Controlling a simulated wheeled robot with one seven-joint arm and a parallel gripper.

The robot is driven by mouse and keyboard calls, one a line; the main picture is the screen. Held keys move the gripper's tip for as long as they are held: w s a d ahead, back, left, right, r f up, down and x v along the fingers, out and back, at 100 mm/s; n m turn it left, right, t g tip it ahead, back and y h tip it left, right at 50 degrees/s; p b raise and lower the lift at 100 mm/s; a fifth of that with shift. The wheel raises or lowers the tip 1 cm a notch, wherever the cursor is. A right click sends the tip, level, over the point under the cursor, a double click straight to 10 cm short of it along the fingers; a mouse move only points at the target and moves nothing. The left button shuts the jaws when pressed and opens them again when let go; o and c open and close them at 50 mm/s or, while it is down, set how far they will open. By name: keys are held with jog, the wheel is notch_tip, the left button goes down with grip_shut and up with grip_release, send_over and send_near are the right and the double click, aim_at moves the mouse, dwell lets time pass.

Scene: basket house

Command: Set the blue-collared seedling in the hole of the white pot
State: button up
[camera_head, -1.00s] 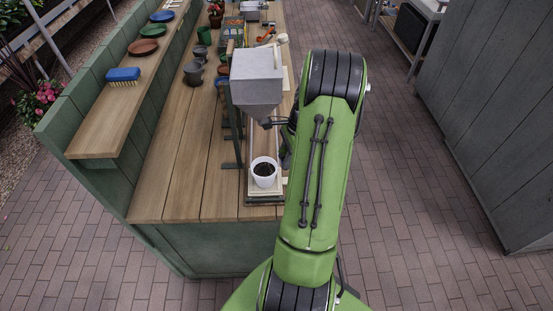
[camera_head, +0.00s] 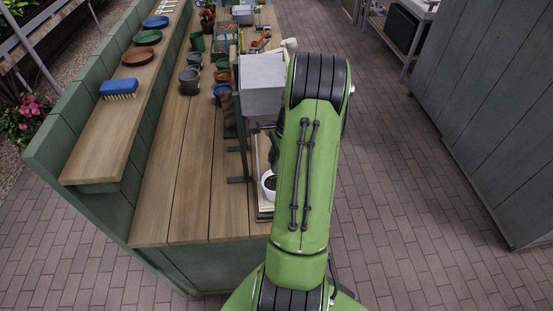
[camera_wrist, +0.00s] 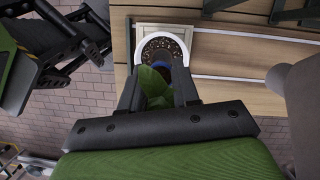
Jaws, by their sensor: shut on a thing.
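The white pot (camera_head: 268,192) stands near the front end of the bench, its right part hidden behind my arm. In the wrist view the white rim of the pot (camera_wrist: 190,43) shows around dark soil, beyond my fingertips. My gripper (camera_wrist: 158,92) is shut on the seedling, whose green leaves (camera_wrist: 153,82) show between the fingers. A bit of its blue collar (camera_wrist: 160,65) shows over the soil side. The collar overlaps the pot's opening in this view; I cannot tell its height or whether it is in the hole. My arm hides the gripper in the head view.
A grey hopper (camera_head: 262,82) on a dark stand is close to the left of my arm. Grey pots (camera_head: 189,80) stand farther back. A blue brush (camera_head: 117,88) lies on the left shelf. The bench's front left is clear.

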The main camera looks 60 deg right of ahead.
jog(key=shift+s+f+b, duration=0.25)
jog(key=shift+f+b, duration=0.55)
jog(key=shift+f, duration=0.3)
jog(key=shift+f+b, duration=2.25)
jog(key=shift+f, duration=0.55)
jog(key=o, duration=1.1)
jog(key=p+v, duration=0.2)
jog(key=v, duration=1.3)
jog(key=shift+d+r+p, duration=0.15)
jog(key=shift+r+p, duration=0.25)
